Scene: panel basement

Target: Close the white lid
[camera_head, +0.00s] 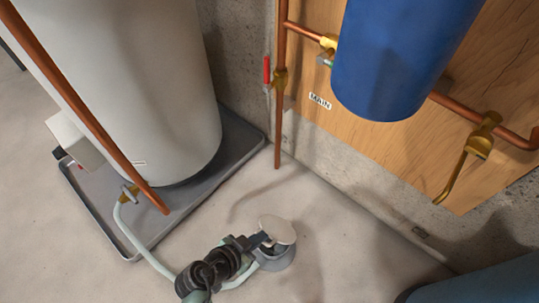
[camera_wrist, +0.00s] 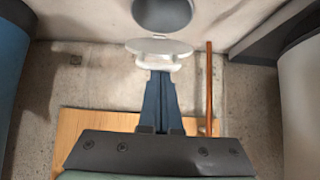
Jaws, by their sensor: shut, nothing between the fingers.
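The white lid (camera_head: 277,229) is a round disc raised above a low grey round container (camera_head: 275,261) on the floor. In the wrist view the lid (camera_wrist: 160,46) is seen nearly edge-on, with the dark grey round container (camera_wrist: 162,14) beyond it and a small hinge-like link between them. The lid stands open. My gripper (camera_head: 265,240) is at the lid's near-left side in the head view. Its blue-grey fingers (camera_wrist: 160,74) are together and empty, with the tips right at the lid's underside or edge. I cannot tell whether they touch it.
A white tank (camera_head: 150,90) stands in a grey tray (camera_head: 215,172) at left, with a copper pipe (camera_head: 85,110) and a pale hose (camera_head: 145,250). A blue tank (camera_head: 400,60) and copper pipes are on the wooden panel (camera_head: 375,130). Floor right of the container is clear.

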